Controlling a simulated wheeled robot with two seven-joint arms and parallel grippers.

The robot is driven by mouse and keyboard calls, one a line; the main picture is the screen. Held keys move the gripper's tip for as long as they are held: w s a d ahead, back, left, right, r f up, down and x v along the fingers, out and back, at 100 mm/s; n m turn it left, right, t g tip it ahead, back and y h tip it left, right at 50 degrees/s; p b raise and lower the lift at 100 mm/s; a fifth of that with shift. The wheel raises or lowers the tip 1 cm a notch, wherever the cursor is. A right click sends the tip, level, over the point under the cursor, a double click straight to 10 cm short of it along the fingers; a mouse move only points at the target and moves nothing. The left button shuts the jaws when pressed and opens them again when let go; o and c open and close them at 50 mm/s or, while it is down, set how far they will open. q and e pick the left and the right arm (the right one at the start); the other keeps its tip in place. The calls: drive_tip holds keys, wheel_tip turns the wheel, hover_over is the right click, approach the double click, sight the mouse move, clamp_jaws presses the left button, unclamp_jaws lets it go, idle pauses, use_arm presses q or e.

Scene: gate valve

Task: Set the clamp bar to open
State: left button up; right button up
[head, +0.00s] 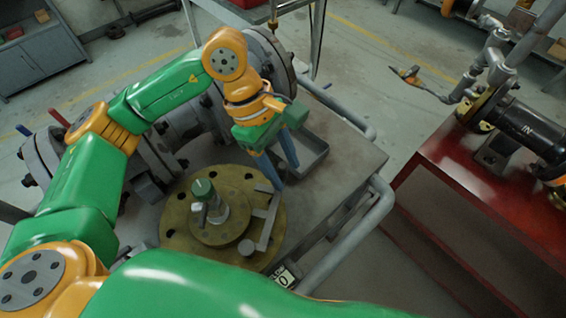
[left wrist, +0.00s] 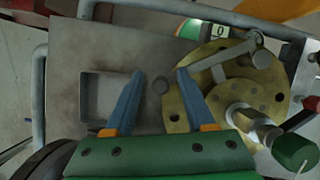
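The clamp bar (head: 269,222) is a grey bent bar lying over the right side of a brass disc (head: 174,233). In the left wrist view the bar (left wrist: 222,60) runs from a rounded joint at upper right toward the right fingertip. My left gripper (head: 284,172) reaches down at the bar's far end, its blue fingers apart. I cannot tell whether a finger touches the bar. My right gripper is out of view.
A green-capped stem (head: 205,195) stands at the disc's centre. A grey tray (head: 312,152) is set beside the gripper on the metal bench. A tube rail (head: 352,235) edges the bench. A partly hidden label (head: 285,277) sits at the front. A red stand (head: 455,190) is at right.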

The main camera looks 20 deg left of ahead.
use_arm(q)
drive_tip(key=shift+r, duration=0.1)
drive_tip(key=v, duration=0.7)
drive_tip(key=shift+b, duration=0.4)
